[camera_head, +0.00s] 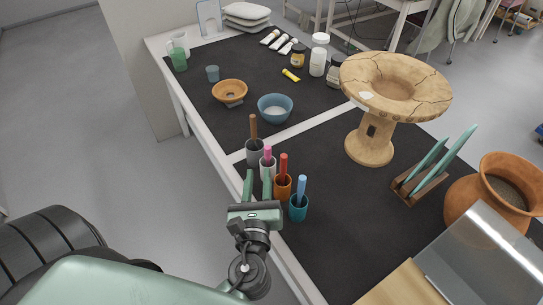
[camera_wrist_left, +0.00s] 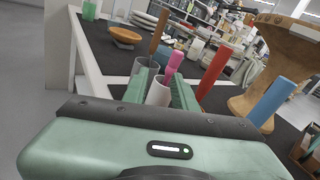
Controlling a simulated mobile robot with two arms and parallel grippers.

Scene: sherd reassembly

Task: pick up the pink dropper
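The pink dropper (camera_head: 267,153) stands upright in a white cup (camera_head: 265,165) near the table's left edge. In the left wrist view the pink dropper (camera_wrist_left: 173,64) rises from the white cup (camera_wrist_left: 159,93), ahead of my fingers. My left gripper (camera_head: 262,184) is open, on the near side of the white cup. In the left wrist view its green fingers (camera_wrist_left: 160,90) stand apart, with the cup showing between them. I cannot tell whether the fingers touch the cup. The dropper's lower end is hidden in the cup. My right gripper is not in view.
A grey cup with a brown stick (camera_head: 253,127) stands behind. An orange cup with a red stick (camera_head: 283,164) and a teal cup with a blue stick (camera_head: 302,187) stand close to the right. A wooden pedestal bowl (camera_head: 370,145) and a rack (camera_head: 420,189) are farther right.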

